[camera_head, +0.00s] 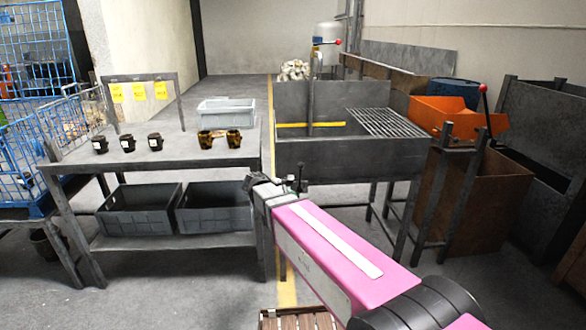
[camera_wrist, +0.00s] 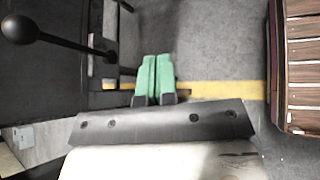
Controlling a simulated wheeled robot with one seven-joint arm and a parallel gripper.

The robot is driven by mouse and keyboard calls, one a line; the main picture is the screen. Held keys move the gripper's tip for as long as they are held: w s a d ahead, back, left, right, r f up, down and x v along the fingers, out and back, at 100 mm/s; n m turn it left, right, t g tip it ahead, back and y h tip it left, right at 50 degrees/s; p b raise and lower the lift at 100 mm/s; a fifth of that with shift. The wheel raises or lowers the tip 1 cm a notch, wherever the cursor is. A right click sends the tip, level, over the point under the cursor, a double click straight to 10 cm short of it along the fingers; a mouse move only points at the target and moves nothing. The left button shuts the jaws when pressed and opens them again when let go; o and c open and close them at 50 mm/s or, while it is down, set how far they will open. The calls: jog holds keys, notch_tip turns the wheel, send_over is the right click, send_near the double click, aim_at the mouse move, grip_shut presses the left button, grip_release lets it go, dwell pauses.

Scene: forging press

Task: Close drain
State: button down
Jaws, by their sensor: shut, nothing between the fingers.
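The grey metal sink (camera_head: 340,160) stands right of centre in the head view, with a slatted rack (camera_head: 385,122) over its right part. A black lever with a ball knob (camera_wrist: 18,28) shows at the upper left of the wrist view; its rod runs right toward the fingers' left side. I take it for the drain handle, but the drain outlet is hidden. My gripper (camera_wrist: 155,78) has its green fingertips together and empty, to the right of the knob and apart from it. In the head view my arm reaches to the sink's front left corner, and the fingertips are hard to make out.
A work table (camera_head: 185,155) with several dark cups, a light grey bin (camera_head: 226,112) and grey crates (camera_head: 140,210) below stands left of the sink. An orange bin (camera_head: 455,115) and a rusty box stand right. A slatted wooden pallet (camera_wrist: 303,65) lies right in the wrist view.

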jog(key=w+a+r+n+t+h, duration=0.3)
jog(key=a+r+n, duration=0.2)
jog(key=a+r, duration=0.4)
jog(key=shift+w+a+r+n+h, duration=0.2)
jog(key=shift+w+a+n+h, duration=0.15)
jog(key=shift+a, duration=0.4)
jog(key=x, duration=1.4)
jog(key=shift+w+r, duration=0.1)
jog(key=shift+w, duration=0.15)
